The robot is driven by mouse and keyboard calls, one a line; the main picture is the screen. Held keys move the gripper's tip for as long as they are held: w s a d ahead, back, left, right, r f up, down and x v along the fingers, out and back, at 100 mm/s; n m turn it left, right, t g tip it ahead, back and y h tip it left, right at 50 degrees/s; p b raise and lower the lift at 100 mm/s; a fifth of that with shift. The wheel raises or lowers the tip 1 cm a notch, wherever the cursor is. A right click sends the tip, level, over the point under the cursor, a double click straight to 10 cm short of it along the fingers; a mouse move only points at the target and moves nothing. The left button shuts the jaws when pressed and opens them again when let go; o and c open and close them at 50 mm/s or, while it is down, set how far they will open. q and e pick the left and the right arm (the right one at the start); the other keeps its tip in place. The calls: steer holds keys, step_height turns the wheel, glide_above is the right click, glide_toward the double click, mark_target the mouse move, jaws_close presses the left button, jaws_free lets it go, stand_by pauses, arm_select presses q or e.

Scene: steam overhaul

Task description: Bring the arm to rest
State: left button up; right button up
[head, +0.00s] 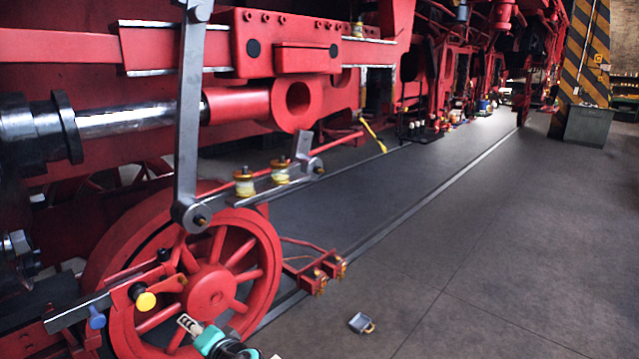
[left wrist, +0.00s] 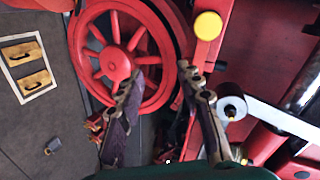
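My left gripper (head: 188,324) shows at the bottom of the head view, with a teal wrist, in front of the red spoked wheel (head: 210,287). In the left wrist view its two fingers (left wrist: 162,76) stand well apart with nothing between them, so it is open and empty. The wheel (left wrist: 115,62) shows beyond the fingers, and a yellow round knob (left wrist: 207,25) lies above the right finger. The knob is also in the head view (head: 146,301). Most of the left arm is out of view. My right gripper is not in view.
The red locomotive frame (head: 80,45) and a steel rod (head: 188,110) stand close at the left. A small blue-grey padlock-like item (head: 361,322) lies on the floor. A panel with yellow blocks (left wrist: 25,68) is at the wrist view's left. The floor at the right (head: 530,230) is clear.

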arm_select(q)
steer(key=s+d+f+n+g+h, duration=0.1)
steer(key=s+d+f+n+h, duration=0.1)
steer(key=s+d+h, duration=0.3)
steer(key=s+d+f+n+g+h, duration=0.1)
steer(key=s+d+f+h, duration=0.4)
steer(key=s, duration=0.8)
steer(key=shift+d+n+h, duration=0.4)
steer(key=shift+d+n, duration=0.4)
steer(key=shift+d, duration=0.25)
steer(key=shift+s, duration=0.1)
